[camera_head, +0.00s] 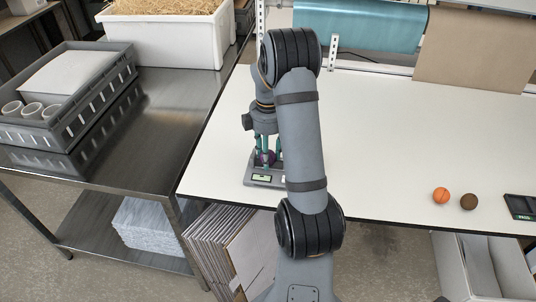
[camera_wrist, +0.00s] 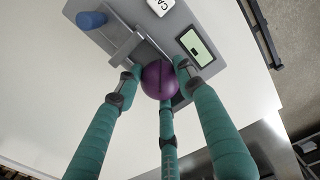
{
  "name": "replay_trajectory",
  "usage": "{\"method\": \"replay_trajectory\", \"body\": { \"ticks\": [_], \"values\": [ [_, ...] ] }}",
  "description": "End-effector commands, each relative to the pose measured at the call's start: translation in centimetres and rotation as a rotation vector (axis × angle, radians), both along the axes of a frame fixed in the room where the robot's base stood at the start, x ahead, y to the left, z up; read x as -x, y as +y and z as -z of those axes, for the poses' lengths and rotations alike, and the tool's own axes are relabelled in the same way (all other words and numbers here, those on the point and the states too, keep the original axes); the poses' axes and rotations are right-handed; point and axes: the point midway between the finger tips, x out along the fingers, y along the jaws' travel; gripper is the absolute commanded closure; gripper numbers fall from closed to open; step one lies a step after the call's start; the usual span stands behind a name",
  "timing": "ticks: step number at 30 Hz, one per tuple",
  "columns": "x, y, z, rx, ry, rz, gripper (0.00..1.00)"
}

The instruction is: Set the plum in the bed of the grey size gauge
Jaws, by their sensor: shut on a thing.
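The plum (camera_wrist: 157,79) is a dark purple ball between the three teal fingers of my gripper (camera_wrist: 160,90), which is shut on it. In the head view, my gripper (camera_head: 268,154) points down at the left part of the white table, with the plum partly hidden between its fingers. The grey size gauge (camera_head: 262,178) lies right under it and is partly hidden by my arm. In the wrist view, the gauge (camera_wrist: 100,37) shows a raised bar, a blue cylinder and a greenish display. The plum overlaps its edge; I cannot tell whether they touch.
An orange ball (camera_head: 441,195), a brown ball (camera_head: 468,202) and a dark device (camera_head: 520,207) lie at the table's right front. A steel bench (camera_head: 165,110) on the left bears a grey crate (camera_head: 85,120) and a white straw-filled bin (camera_head: 165,38). The white table's middle right is clear.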

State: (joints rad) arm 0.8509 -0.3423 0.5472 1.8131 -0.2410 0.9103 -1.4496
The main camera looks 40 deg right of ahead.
Motion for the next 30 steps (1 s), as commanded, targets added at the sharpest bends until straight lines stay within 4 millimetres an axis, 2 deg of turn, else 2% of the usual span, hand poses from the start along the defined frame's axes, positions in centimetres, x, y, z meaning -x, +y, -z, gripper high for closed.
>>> {"method": "replay_trajectory", "body": {
  "ticks": [10,11,21,30],
  "values": [
    [0.00,0.01,0.20,0.000,0.000,0.000,0.89],
    [0.00,0.01,0.20,0.000,0.000,0.000,0.60],
    [-0.04,0.03,0.18,0.000,0.000,-0.001,0.41],
    [-0.06,0.07,0.16,-0.001,-0.001,-0.001,0.40]
  ]
}}
